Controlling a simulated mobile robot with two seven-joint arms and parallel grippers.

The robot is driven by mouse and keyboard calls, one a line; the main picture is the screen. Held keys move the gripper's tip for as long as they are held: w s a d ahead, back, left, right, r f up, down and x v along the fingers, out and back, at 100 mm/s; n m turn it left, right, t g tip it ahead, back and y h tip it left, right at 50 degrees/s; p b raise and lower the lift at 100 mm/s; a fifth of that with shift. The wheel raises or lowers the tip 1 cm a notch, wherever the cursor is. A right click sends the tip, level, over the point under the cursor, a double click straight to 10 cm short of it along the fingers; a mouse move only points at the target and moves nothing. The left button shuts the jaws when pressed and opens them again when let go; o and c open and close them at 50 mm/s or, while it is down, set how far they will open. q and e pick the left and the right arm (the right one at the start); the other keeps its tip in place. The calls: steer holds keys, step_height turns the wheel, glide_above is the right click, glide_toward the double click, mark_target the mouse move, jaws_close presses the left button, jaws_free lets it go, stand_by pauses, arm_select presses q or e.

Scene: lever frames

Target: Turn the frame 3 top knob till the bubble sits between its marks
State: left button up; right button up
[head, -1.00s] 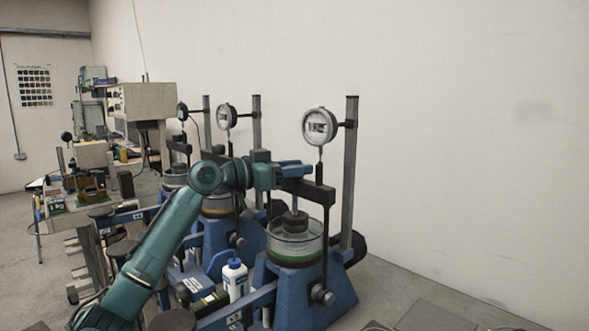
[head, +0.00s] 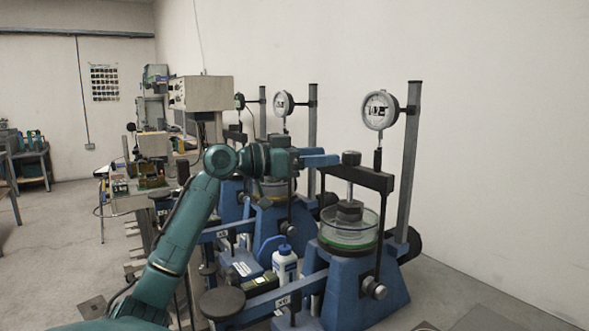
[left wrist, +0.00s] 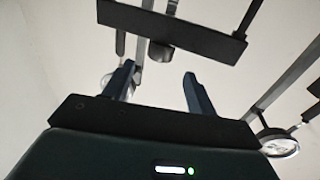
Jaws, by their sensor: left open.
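The nearest blue lever frame (head: 345,290) stands right of centre; its label is too blurred to confirm the number. A dark top knob (head: 351,158) sits above its black crossbar (head: 362,178). My left gripper (head: 322,159) is open and empty, just left of the knob and apart from it. In the left wrist view, which shows the scene upside down, the open fingers (left wrist: 158,85) point toward the dark knob (left wrist: 160,53) at the crossbar (left wrist: 175,28). I cannot make out the bubble or its marks. My right gripper is not in view.
A dial gauge (head: 380,110) on a grey post (head: 410,165) stands right of the knob. A glass dish (head: 350,232) sits below the crossbar. More lever frames (head: 268,215) stand behind, left. A white bottle (head: 285,265) stands between frames. The right-hand floor is mostly clear.

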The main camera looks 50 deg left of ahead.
arm_select(q)
steer(key=b+v, duration=0.1)
steer(key=v, duration=0.4)
steer(key=shift+s+a, duration=0.1)
steer(key=shift+s, duration=0.15)
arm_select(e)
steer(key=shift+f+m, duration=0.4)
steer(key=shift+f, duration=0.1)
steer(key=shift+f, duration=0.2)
arm_select(q)
steer(key=shift+f, duration=0.1)
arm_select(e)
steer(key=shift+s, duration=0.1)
